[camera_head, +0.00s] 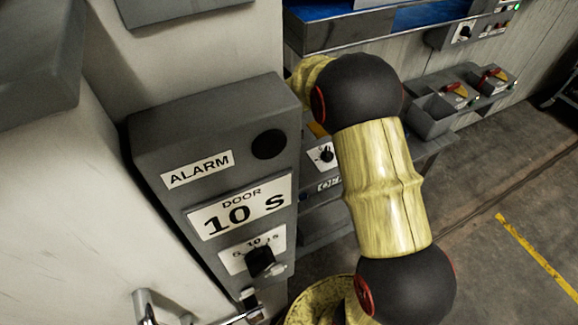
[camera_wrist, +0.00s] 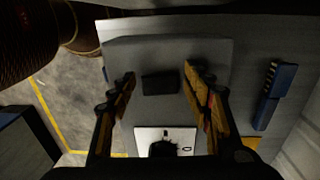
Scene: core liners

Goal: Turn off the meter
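My gripper (camera_wrist: 158,78) is open in the wrist view, its two yellowish fingers apart with nothing held between them. Beyond the fingertips is a grey box face (camera_wrist: 212,55). A dark rectangular block or window (camera_wrist: 160,84) on it appears between the tips. A white plate with a dark knob (camera_wrist: 163,148) lies lower, between the finger bases. In the head view a small panel with a black knob (camera_head: 326,154) shows partly behind my arm. No readable label marks a meter, so I cannot tell which device it is. My gripper is hidden in the head view.
A grey ALARM box (camera_head: 215,150) with a "DOOR 10 S" plate and a black dial (camera_head: 260,262) stands at left. A blue part (camera_wrist: 276,95) sits right of my fingers. Floor at right is open.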

